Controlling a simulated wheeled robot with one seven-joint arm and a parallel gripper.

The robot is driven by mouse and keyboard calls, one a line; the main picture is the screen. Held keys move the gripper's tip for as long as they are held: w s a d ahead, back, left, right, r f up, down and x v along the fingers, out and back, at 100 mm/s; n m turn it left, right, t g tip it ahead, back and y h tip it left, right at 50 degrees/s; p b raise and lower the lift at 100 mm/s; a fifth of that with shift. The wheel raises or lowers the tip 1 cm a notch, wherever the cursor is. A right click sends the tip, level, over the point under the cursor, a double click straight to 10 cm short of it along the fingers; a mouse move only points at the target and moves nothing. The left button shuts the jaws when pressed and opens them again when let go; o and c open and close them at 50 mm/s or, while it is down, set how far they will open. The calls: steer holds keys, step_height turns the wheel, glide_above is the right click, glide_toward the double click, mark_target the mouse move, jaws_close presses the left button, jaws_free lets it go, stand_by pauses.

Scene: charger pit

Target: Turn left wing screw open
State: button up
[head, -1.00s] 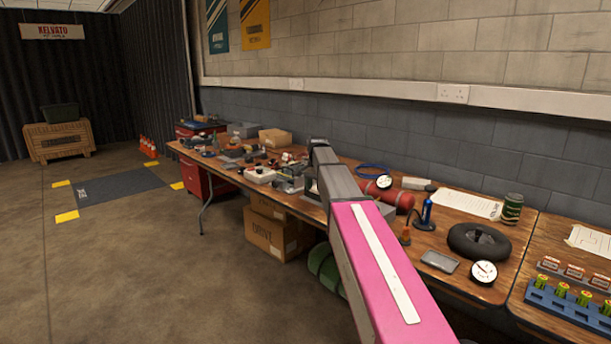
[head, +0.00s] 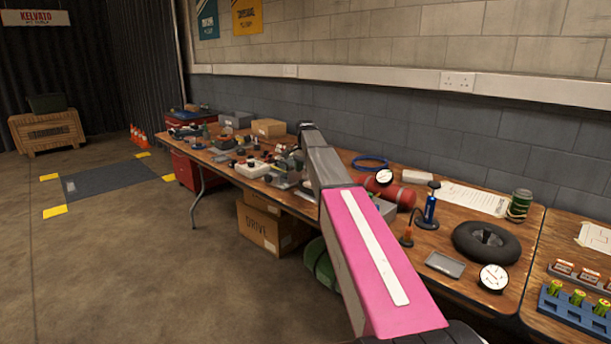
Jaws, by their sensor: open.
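The left wing screw cannot be made out in this view. Several small parts crowd the far half of the workbench (head: 455,225), among them a pale box (head: 252,168) with dark knobs on top; they are too small to tell apart. My pink and grey arm reaches out over the bench towards these parts. Its far end hides part of the clutter. I cannot make out my gripper or its fingers.
Cardboard boxes (head: 262,232) sit underneath. The floor at left is open around a dark mat (head: 108,184).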

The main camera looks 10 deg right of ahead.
mark_target(306, 177)
steer(key=shift+f, duration=1.1)
steer(key=c, duration=0.9)
